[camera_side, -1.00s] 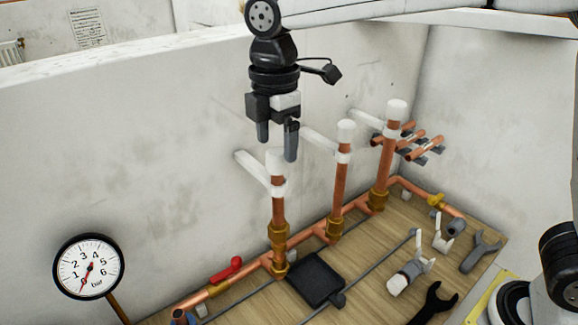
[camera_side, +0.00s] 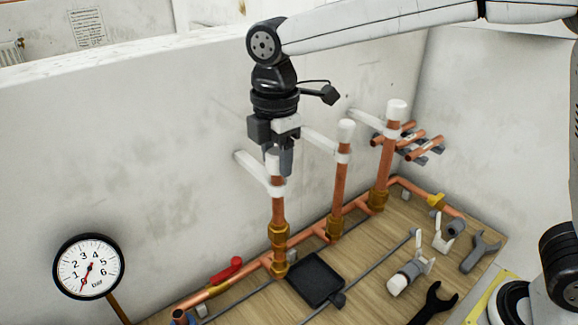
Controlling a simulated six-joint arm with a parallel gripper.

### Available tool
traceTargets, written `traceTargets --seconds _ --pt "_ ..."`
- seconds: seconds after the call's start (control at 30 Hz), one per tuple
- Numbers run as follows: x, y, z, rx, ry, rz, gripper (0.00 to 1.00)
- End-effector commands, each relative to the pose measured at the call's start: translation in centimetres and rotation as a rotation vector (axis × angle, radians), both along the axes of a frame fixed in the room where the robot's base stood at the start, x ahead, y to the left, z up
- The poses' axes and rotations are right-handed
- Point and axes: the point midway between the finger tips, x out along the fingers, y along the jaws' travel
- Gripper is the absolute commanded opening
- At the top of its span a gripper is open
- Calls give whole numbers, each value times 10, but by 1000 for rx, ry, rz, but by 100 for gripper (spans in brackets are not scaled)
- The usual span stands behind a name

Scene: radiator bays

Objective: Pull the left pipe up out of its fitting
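The left pipe (camera_side: 278,208) is an upright copper tube with a white cap (camera_side: 272,163) on top. Its lower end sits in a brass fitting (camera_side: 279,234) on the copper manifold. A white clip arm (camera_side: 254,170) from the wall meets it below the cap. My gripper (camera_side: 278,160) points straight down at the pipe's top. Its fingers are drawn in and appear shut on the white cap. The right finger shows clearly beside the cap; the left one is mostly hidden.
The middle pipe (camera_side: 340,185) and right pipe (camera_side: 388,155) stand close by on the right, also capped. The wall (camera_side: 150,150) is close behind. A red valve handle (camera_side: 228,269), a black pad (camera_side: 316,279) and a pressure gauge (camera_side: 88,267) are lower down. Tools lie at right.

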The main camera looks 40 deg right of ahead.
Motion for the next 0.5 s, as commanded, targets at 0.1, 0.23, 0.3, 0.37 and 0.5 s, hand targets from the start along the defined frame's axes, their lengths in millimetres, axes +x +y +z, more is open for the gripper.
traceTargets --seconds 0.1,0.23,0.3,0.37,0.5 --pt "0 0 0 0 -1 0 10" --pt "0 0 2 0 -1 0 10" --pt "0 0 4 1 -2 0 10" --pt "0 0 6 1 -2 0 10" --pt "1 0 12 1 -3 0 10"
